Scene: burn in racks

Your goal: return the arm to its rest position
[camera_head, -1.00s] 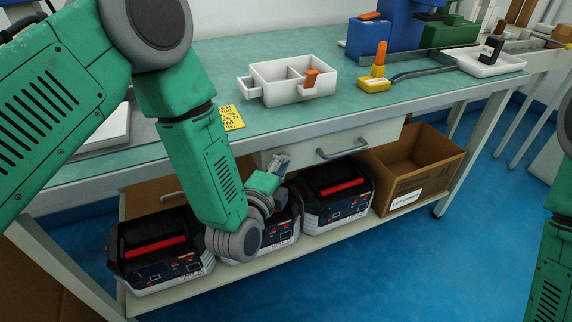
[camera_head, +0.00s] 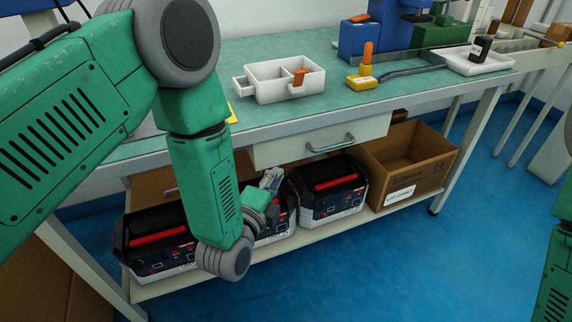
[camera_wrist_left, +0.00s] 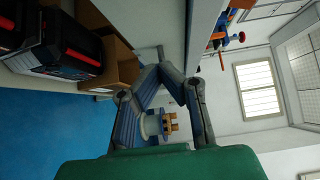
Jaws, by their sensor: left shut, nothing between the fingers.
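My left arm, green with grey joints, comes in from the left in the head view and bends down in front of the workbench (camera_head: 300,118). My left gripper (camera_head: 271,180) is small there, below the bench top and in front of the lower shelf, left of the drawer handle. In the left wrist view my left gripper (camera_wrist_left: 160,72) has its two fingers brought together at the tips, with nothing held. Part of my right arm shows at the right edge of the head view; its gripper is out of frame.
A drawer (camera_head: 322,142) is shut under the bench top. Black cases with red handles (camera_head: 328,192) and an open cardboard box (camera_head: 412,160) stand on the lower shelf (camera_head: 215,270). A white divided bin (camera_head: 277,90) sits on top. Blue floor in front is clear.

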